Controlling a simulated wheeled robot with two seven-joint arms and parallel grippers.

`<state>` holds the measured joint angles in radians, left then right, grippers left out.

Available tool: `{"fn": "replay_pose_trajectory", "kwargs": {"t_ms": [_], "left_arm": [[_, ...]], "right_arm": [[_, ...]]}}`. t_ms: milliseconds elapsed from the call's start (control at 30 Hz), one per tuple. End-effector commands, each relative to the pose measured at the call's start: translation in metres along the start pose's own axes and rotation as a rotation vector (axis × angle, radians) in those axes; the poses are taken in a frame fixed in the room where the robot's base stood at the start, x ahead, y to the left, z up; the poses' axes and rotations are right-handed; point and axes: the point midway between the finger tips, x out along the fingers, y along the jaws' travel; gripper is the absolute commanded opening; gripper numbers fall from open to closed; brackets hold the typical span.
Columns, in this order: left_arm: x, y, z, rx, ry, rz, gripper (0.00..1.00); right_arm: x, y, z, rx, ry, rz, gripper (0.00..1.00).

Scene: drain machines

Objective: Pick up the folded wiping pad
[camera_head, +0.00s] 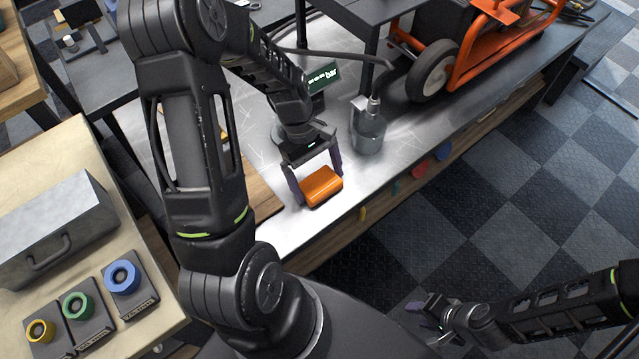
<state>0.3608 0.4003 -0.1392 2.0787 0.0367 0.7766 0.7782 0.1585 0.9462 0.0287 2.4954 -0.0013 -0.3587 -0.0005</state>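The folded wiping pad (322,187) is a small orange block near the front edge of the metal bench top. My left gripper (319,188) reaches down from above, with one dark finger on each side of the pad. The fingers are wide apart, about the pad's width. I cannot tell whether they press on it or whether the pad is off the bench. My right gripper (428,318) is low at the bottom right, over the floor and away from the bench, with its fingers apart and nothing seen between them.
An orange wheeled machine (480,45) stands at the back right of the bench (290,232). A side table at left holds a grey toolbox (55,235) and blocks with coloured rings. The checkered floor (500,200) is clear.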

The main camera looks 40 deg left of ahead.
Motion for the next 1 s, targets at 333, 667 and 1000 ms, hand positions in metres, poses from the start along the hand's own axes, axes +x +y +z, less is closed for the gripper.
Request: {"fn": "replay_pose_trajectory", "kwargs": {"t_ms": [333, 667, 1000], "left_arm": [[0.0, 0.0, 0.0, 0.0, 0.0, 0.0, 0.66], [0.0, 0.0, 0.0, 0.0, 0.0, 0.0, 0.5], [-0.022, 0.001, 0.009, 0.001, 0.002, 0.003, 0.5]], "right_arm": [[0.0, 0.0, 0.0, 0.0, 0.0, 0.0, 0.36], [0.0, 0.0, 0.0, 0.0, 0.0, 0.0, 0.36], [-0.002, -0.001, 0.0, 0.0, 0.0, 0.0, 0.36]]}}
